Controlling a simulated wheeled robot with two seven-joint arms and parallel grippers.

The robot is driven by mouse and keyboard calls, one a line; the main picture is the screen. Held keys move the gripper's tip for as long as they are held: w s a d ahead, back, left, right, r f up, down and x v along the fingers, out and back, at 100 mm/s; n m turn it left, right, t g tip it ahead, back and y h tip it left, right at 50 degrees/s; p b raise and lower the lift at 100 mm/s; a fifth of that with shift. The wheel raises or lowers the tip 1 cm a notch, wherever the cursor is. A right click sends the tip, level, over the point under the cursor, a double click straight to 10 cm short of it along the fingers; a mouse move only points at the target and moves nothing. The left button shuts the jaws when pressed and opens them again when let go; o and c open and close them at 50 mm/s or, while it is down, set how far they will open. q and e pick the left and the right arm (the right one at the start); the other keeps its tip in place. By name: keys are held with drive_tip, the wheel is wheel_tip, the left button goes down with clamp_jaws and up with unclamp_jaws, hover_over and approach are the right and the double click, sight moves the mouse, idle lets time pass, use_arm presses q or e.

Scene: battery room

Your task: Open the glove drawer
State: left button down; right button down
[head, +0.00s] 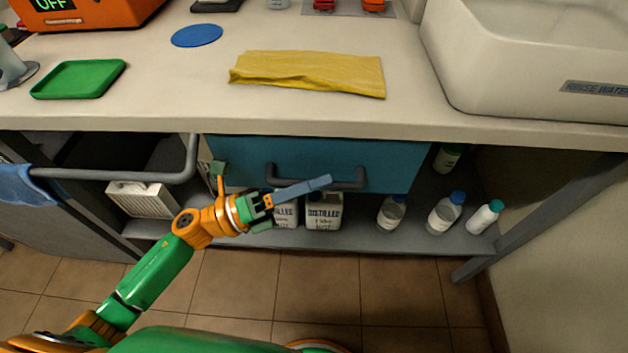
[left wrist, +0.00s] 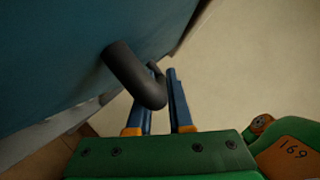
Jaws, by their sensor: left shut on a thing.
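The glove drawer (head: 400,165) is the blue drawer under the bench top. No inside of it shows, and it looks closed. Its dark grey bar handle (head: 361,176) sits on the front; it also shows in the left wrist view (left wrist: 132,76). My left gripper (head: 322,183) is at the handle, its blue fingers crossing the left and middle part of the bar. In the left wrist view the fingers (left wrist: 162,72) lie on either side of the bar, shut on it. Part of the bar is hidden behind the fingers. My right gripper is not in view.
The bench top (head: 200,105) holds a yellow cloth (head: 310,73), a green tray (head: 78,79), a blue disc (head: 197,36) and a white sink (head: 520,75). A grey rail (head: 110,175) is left of the drawer. Several bottles stand on the lower shelf (head: 350,242). Tiled floor is clear in front.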

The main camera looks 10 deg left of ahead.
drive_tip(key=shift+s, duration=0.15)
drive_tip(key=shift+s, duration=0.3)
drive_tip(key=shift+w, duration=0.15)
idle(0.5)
